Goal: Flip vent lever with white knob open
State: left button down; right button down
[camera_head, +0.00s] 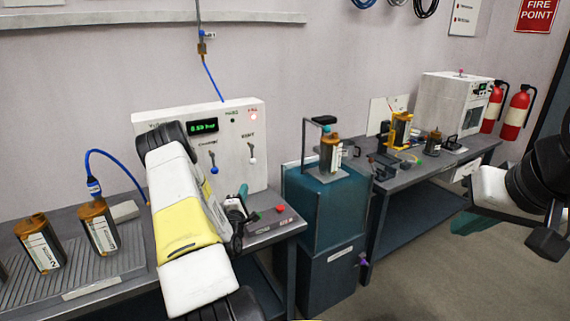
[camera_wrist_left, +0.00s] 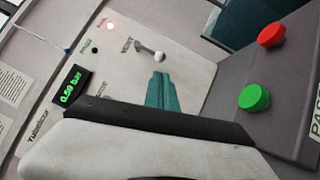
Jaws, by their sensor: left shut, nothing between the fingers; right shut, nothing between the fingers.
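The vent lever (camera_head: 252,152) is on the white panel, with its white knob hanging down. In the left wrist view, the white knob (camera_wrist_left: 160,57) sits on a short lever beside the word VENT. My left gripper (camera_head: 242,190) is in front of the panel, below the lever. Its teal fingers (camera_wrist_left: 161,90) are shut and empty, with the tips just short of the knob in that picture; whether they touch it I cannot tell. My right gripper (camera_head: 478,221) is shut and empty at the far right, away from the panel, partly hidden by its wrist.
The panel display (camera_head: 204,126) is lit green and a red lamp (camera_head: 253,114) glows. A blue-knobbed lever (camera_head: 214,170) hangs left of the vent lever. Red (camera_wrist_left: 271,35) and green (camera_wrist_left: 254,97) buttons are on the bench. Brown-capped canisters (camera_head: 98,228) stand at left.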

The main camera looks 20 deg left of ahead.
pick_arm(q)
jog(key=shift+w+f+n, duration=0.1)
jog(key=shift+f+n, duration=0.35)
jog(key=shift+n, duration=0.05)
send_near(252, 155)
jog(key=w+a+f, duration=0.1)
jog(key=w+f, duration=0.1)
jog(key=w, duration=0.3)
jog(key=shift+w+a+f, duration=0.2)
jog(key=shift+w+f, duration=0.05)
jog(key=shift+w, duration=0.1)
jog(key=shift+w+d+y, duration=0.1)
jog(key=shift+y, duration=0.3)
